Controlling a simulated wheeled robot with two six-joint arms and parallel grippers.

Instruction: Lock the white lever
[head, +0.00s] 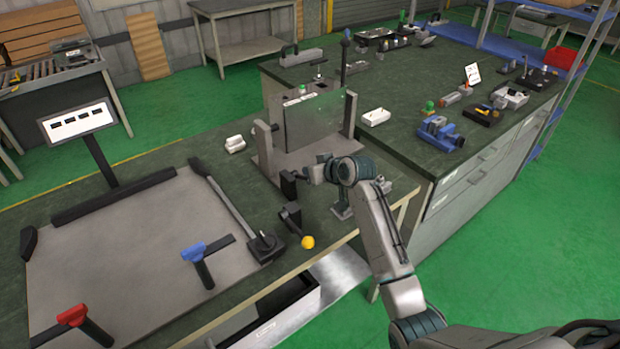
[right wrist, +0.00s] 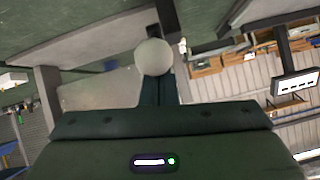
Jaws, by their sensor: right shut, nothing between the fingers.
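The white lever's round white knob (right wrist: 153,57) shows in the right wrist view, just beyond my right gripper's fingertips (right wrist: 163,88). It overlaps the finger ends in the picture, and I cannot tell whether they touch. My right gripper (head: 303,174) is shut and empty. In the head view it reaches left across the table's right part, close to a dark lever mount (head: 288,184). The white knob is not clearly visible there and seems hidden by the gripper. My left gripper is in neither view.
A lever with a yellow knob (head: 307,242) stands nearby at the table edge. A plate in a frame (head: 314,122) stands just behind my gripper. A long bar with a black base (head: 266,246), a blue handle (head: 193,252) and a red handle (head: 73,315) lie left.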

